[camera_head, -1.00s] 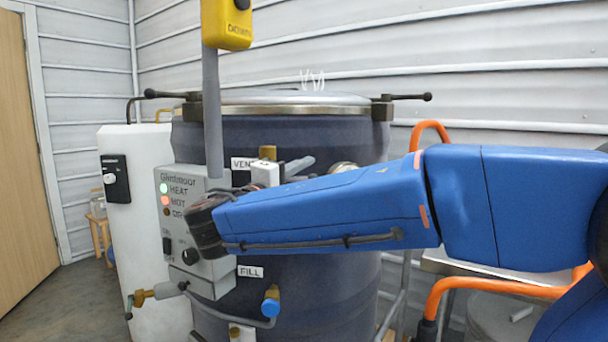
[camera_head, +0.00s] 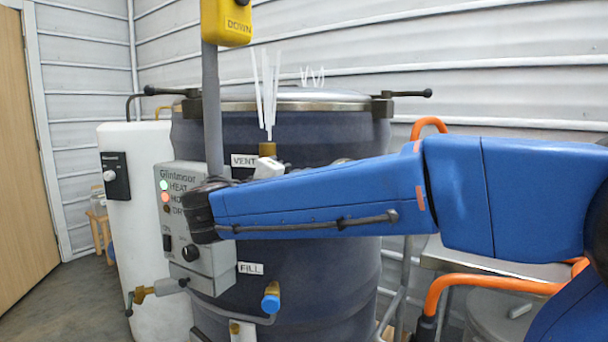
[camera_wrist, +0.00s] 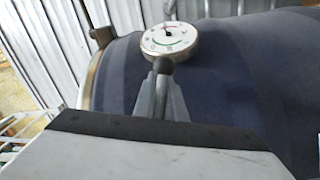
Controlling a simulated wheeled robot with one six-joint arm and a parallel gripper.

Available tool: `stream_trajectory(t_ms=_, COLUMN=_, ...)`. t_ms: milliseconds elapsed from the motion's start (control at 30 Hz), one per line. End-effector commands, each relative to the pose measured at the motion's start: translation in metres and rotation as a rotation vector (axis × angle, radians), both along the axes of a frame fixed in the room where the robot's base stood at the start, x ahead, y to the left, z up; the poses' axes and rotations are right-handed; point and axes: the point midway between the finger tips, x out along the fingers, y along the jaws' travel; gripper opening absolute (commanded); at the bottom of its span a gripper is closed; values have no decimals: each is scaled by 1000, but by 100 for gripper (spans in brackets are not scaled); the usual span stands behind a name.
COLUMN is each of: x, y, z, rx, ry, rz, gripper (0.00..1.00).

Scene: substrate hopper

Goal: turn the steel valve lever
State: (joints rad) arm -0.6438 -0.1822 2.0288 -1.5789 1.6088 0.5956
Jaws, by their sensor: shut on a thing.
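The steel valve lever (camera_wrist: 163,68) shows in the wrist view as a grey bar with a rounded end, just below the gauge. My gripper (camera_wrist: 163,98) is shut on it, with one grey finger on each side. In the head view the lever and fingertips are mostly hidden behind my blue forearm. The brass vent valve (camera_head: 267,150) stands above the forearm, beside the VENT label (camera_head: 244,160). White streaks (camera_head: 267,95) rise from its top.
The dark kettle (camera_head: 290,135) fills the middle, with a lid and side clamps. A round gauge (camera_wrist: 168,41) sits close beyond my fingertips. The grey control box (camera_head: 183,235), its post and the blue-handled fill valve (camera_head: 271,303) stand close to my arm.

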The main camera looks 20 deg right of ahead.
Motion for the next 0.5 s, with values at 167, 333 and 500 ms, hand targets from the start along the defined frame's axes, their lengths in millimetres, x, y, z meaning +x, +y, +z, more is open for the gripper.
stream_trajectory(t_ms=167, x=0, y=0, z=-1, rx=11, ry=-4, rz=-1, gripper=0)
stream_trajectory(t_ms=333, x=0, y=0, z=-1, rx=9, ry=-3, rz=-1, gripper=20)
stream_trajectory(t_ms=500, x=0, y=0, z=-1, rx=8, ry=-3, rz=0, gripper=29)
